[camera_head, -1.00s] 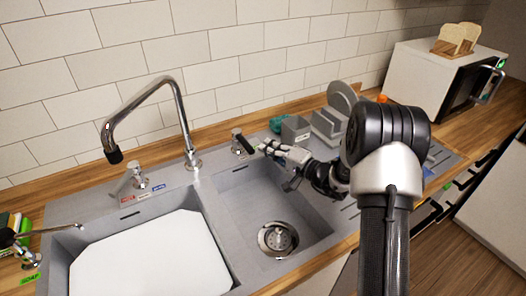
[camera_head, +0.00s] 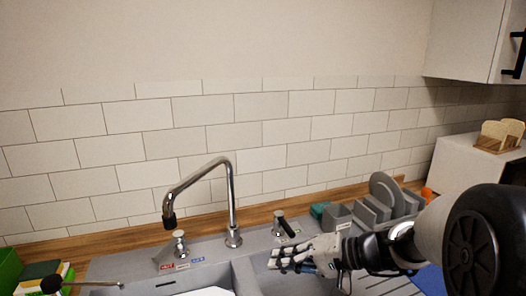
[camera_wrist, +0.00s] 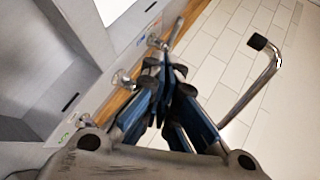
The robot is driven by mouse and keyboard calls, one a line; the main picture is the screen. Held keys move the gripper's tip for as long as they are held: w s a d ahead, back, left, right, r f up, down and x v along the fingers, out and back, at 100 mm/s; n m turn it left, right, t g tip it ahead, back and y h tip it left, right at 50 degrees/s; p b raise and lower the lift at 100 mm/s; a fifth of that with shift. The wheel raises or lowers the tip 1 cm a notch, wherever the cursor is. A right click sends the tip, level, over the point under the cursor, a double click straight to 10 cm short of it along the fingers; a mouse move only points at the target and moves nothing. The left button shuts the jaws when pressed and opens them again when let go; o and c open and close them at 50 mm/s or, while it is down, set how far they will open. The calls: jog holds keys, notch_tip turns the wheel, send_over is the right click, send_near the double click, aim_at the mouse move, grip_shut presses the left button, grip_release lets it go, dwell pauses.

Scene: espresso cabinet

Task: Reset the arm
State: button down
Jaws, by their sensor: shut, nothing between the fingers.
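My gripper (camera_head: 283,262) is over the sink area in the head view, below and right of the faucet, with my arm coming in from the lower right. In the wrist view my gripper (camera_wrist: 160,85) has its blue-sided fingers drawn together, with nothing held between them. In the head view the fingers overlap the rear edge of the right basin, and I cannot tell their exact height above it.
The chrome faucet (camera_head: 231,200) rises left of my gripper; it also shows in the wrist view (camera_wrist: 262,85). A lever handle (camera_head: 282,224) stands close behind the gripper. A grey dish rack (camera_head: 370,213) with a plate is to the right. A wall cabinet (camera_head: 470,40) hangs upper right.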

jog(key=s+r+n+g+h, duration=0.1)
jog(key=s+n+g+h, duration=0.3)
jog(key=s, duration=1.3)
jog(key=s+d+m+t+h, duration=0.1)
jog(key=s+d+t+h, duration=0.2)
jog(key=s+d+h, duration=0.4)
jog(key=shift+s+d+t+h, duration=0.3)
jog(key=shift+s+d+h, duration=0.1)
jog(key=shift+s+d, duration=0.8)
